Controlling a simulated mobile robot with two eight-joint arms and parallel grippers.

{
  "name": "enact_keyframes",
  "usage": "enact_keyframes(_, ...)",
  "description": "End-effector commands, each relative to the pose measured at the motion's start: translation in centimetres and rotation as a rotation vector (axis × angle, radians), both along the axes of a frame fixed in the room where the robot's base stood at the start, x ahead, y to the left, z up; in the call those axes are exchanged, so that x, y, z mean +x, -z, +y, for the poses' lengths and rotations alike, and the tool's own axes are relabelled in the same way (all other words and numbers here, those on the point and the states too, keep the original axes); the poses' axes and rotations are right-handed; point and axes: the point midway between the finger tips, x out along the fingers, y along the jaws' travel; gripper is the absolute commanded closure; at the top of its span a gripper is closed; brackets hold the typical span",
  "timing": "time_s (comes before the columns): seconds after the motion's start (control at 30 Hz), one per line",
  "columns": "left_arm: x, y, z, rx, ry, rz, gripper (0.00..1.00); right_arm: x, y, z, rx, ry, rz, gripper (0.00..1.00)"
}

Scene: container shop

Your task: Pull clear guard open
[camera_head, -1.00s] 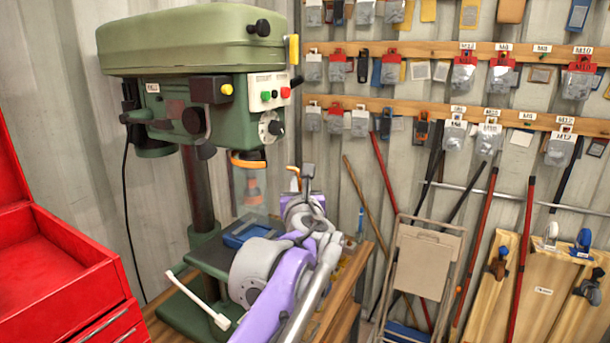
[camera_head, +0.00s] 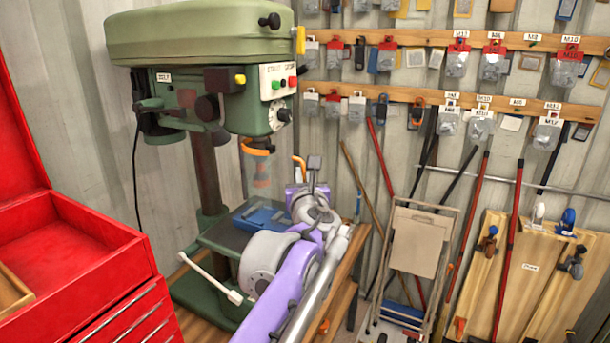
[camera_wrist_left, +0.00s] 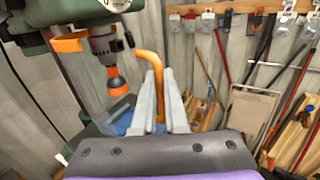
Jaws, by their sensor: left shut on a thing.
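The green drill press (camera_head: 190,40) stands at the left centre. Its clear guard (camera_head: 262,180) hangs below the head around the chuck, with an orange collar at its top. The guard is hard to make out in the left wrist view, where the chuck (camera_wrist_left: 103,45) and an orange bracket show. An orange bent handle (camera_head: 299,162) stands to the right of the guard. My left gripper (camera_wrist_left: 160,90) is shut on this orange handle (camera_wrist_left: 152,62), which rises between its fingers. In the head view its fingertips are largely hidden by the wrist. My right gripper is out of view.
A red tool chest (camera_head: 70,260) with an open top stands at the left front. A blue vise (camera_head: 258,218) sits on the press table under the guard. A folded step stool (camera_head: 418,245) and tools lean on the wall at right.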

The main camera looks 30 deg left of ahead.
Motion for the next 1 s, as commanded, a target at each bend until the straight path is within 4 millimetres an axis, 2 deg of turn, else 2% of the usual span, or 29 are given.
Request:
enact_keyframes(0.03,-1.05,1.33,0.49,-0.017,-0.030,-0.004,1.00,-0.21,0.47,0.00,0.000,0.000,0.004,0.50)
enact_keyframes(0.87,-1.08,1.40,0.52,-0.017,-0.031,-0.003,1.00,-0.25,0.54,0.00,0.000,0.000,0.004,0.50)
enact_keyframes(0.9,-1.08,1.40,0.52,-0.016,-0.031,-0.004,0.84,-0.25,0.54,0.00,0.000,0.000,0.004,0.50)
enact_keyframes(0.97,-1.08,1.40,0.52,-0.017,-0.031,-0.003,0.76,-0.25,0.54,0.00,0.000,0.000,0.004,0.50)
enact_keyframes(1.0,-1.08,1.40,0.52,-0.017,-0.031,-0.003,0.76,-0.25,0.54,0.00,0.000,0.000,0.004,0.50)
